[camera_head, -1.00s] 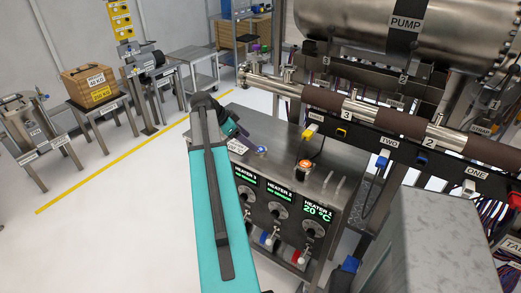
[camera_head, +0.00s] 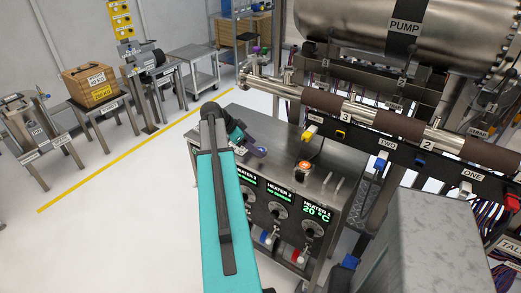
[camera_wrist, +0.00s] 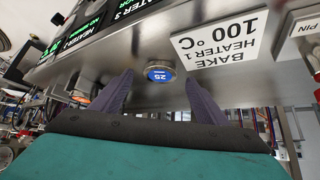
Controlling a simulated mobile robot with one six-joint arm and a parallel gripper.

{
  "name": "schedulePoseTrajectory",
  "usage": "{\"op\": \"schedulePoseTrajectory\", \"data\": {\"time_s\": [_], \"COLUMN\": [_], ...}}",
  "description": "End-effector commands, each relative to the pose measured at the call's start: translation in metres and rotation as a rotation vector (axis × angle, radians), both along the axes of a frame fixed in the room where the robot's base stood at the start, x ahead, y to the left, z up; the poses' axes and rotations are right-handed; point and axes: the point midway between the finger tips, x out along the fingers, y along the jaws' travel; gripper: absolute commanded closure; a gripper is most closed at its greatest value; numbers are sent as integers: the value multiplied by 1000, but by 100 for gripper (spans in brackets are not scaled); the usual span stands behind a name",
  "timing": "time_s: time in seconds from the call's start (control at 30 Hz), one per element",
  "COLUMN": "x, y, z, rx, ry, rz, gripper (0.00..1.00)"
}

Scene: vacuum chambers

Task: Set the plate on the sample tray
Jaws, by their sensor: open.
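My gripper (camera_head: 254,143) is over the top of the steel heater box, with its purple fingers reaching across it. In the wrist view my gripper (camera_wrist: 158,82) is open and empty. A small round blue disc marked 25 (camera_wrist: 160,72) is on the steel surface, in line with the gap between the fingers and just beyond their tips. I cannot tell whether this disc is the plate. I cannot make out a sample tray in either view.
The heater box (camera_head: 330,192) has a round orange-topped piece (camera_head: 304,166) on top and knobs on its front. A label for bake heater 1 (camera_wrist: 222,40) is beside the disc. Pipework (camera_head: 375,120) and a grey metal box (camera_head: 435,235) are at the right.

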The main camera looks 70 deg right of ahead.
Motion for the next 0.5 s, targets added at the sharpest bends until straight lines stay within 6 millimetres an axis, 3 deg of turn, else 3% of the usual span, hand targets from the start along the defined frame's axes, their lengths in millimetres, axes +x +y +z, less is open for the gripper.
{"op": "schedulePoseTrajectory", "data": {"time_s": [0.5], "x": [-7], "y": [-6], "z": [-11], "rx": [-1], "ry": [-1], "rz": [0], "gripper": [32]}}
